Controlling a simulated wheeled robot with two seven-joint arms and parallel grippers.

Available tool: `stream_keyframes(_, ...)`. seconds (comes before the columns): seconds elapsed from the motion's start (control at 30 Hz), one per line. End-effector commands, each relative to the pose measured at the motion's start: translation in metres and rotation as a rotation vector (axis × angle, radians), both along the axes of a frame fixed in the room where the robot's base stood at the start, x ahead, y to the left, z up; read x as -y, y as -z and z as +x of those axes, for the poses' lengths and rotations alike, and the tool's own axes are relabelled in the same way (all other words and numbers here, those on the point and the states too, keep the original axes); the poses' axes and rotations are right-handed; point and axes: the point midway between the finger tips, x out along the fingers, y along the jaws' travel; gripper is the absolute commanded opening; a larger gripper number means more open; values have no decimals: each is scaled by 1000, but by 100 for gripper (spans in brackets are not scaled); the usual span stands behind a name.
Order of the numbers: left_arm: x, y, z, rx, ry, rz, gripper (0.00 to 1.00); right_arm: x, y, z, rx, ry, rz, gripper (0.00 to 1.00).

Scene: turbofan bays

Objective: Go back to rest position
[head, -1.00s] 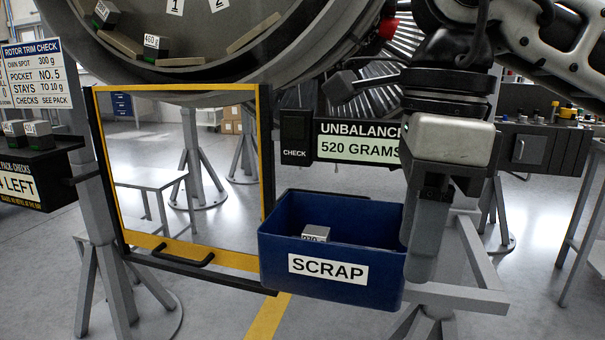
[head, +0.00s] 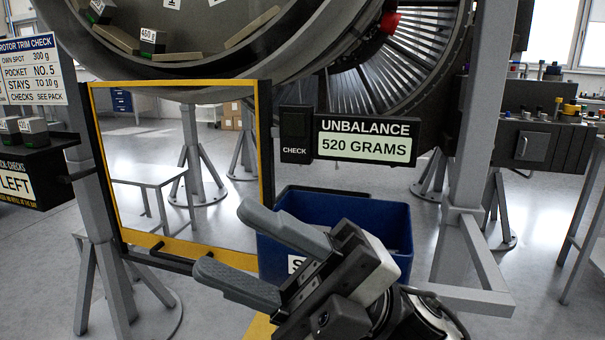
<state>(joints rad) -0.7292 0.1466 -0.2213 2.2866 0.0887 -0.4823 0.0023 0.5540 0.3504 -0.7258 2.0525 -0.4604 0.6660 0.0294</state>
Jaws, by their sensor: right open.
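My right gripper (head: 262,258) is in the lower middle of the head view. Its two grey fingers are spread apart, point to the left, and hold nothing. It is in front of the blue scrap bin (head: 385,222) and hides most of the bin's front and label. What lies in the bin is mostly hidden. My left gripper is not in view.
The yellow-edged frame (head: 262,130) stands left of the bin. The unbalance display (head: 366,138) reads 520 grams, with a check button box (head: 296,135) beside it. The turbofan (head: 400,70) is above. A grey stand post (head: 478,130) rises at the right.

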Motion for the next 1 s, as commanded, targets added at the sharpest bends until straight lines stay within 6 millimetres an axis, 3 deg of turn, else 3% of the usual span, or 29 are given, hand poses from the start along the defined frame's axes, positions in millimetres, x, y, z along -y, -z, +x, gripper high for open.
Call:
stream_keyframes(0.03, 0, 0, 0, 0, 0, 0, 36, 10, 11, 18, -173, 60, 57, 43)
stream_keyframes(0.17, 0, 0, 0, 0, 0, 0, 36, 41, 55, 65, -598, 223, 162, 43)
stream_keyframes(0.23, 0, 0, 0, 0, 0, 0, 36, 61, 93, 83, -830, 312, 198, 43)
stream_keyframes(0.33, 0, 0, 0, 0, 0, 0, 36, 90, 161, 94, -1162, 433, 229, 43)
stream_keyframes(0.4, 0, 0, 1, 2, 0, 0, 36, 108, 206, 90, -1360, 506, 236, 43)
stream_keyframes(0.5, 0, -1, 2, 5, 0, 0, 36, 127, 258, 75, -1585, 584, 234, 43)
stream_keyframes(0.7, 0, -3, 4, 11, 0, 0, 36, 153, 332, 33, -1909, 691, 210, 43)
stream_keyframes(0.9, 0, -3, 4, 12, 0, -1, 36, 171, 383, -16, -2161, 769, 178, 43)
stream_keyframes(0.93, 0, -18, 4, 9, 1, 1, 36, 170, 368, -13, -2154, 770, 177, 43)
stream_keyframes(1.0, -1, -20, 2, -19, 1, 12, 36, 171, 359, -11, -2157, 781, 169, 43)
